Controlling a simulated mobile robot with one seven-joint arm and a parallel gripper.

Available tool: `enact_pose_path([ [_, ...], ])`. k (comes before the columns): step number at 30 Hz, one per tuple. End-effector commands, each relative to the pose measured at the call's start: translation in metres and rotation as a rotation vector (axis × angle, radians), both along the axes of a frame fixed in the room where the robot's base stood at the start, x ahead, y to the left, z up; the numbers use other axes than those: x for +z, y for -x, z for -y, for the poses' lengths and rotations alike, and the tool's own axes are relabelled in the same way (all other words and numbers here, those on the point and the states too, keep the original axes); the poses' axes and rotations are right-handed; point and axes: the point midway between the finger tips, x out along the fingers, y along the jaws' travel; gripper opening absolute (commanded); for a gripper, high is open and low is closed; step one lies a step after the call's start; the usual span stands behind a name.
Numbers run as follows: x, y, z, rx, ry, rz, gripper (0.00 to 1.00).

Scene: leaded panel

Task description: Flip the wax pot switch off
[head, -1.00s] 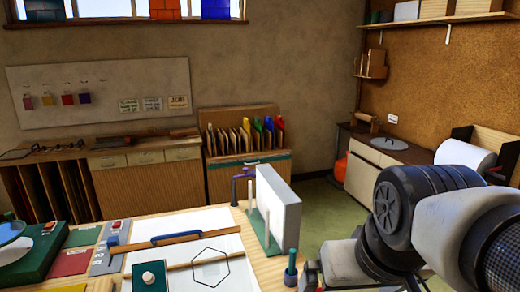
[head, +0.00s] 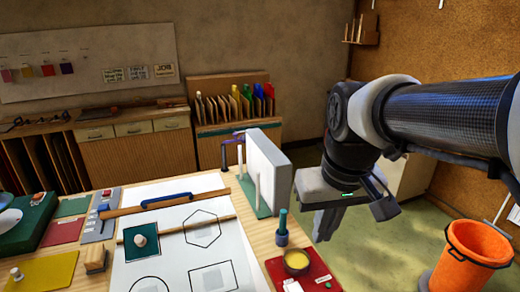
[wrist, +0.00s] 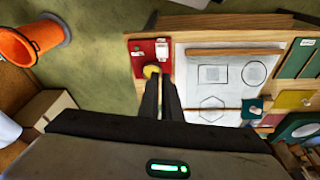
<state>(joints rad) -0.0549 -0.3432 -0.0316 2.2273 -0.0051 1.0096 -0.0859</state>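The wax pot (head: 297,260) is a small dark bowl of yellow wax on a red base (head: 312,268) at the table's front right corner in the head view. A small light switch piece (head: 328,284) lies on the base's front right part; its setting is too small to tell. In the wrist view the red base (wrist: 138,68) shows beyond the fingers, and the yellow wax (wrist: 151,71) is partly hidden by a fingertip. My gripper (head: 325,232) hangs above and behind the pot, apart from it. Its two dark fingers (wrist: 160,85) stand a narrow gap apart, with nothing held.
A green bottle (head: 282,228) stands behind the pot. A white upright block (head: 264,165) on a green stand is close left of my gripper. A patterned sheet (head: 180,240) and a wooden bar cover the table's middle. An orange bin (head: 468,258) stands on the floor at right.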

Motion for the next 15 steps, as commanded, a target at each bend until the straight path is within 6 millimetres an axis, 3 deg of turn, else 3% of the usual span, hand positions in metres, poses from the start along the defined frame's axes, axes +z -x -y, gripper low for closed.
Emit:
enact_pose_path([
  [6, -0.046, -0.048, -0.006, 0.069, 0.024, -0.158, 0.0],
  [15, -0.118, -0.1, -0.015, 0.156, 0.06, -0.348, 0.0],
])
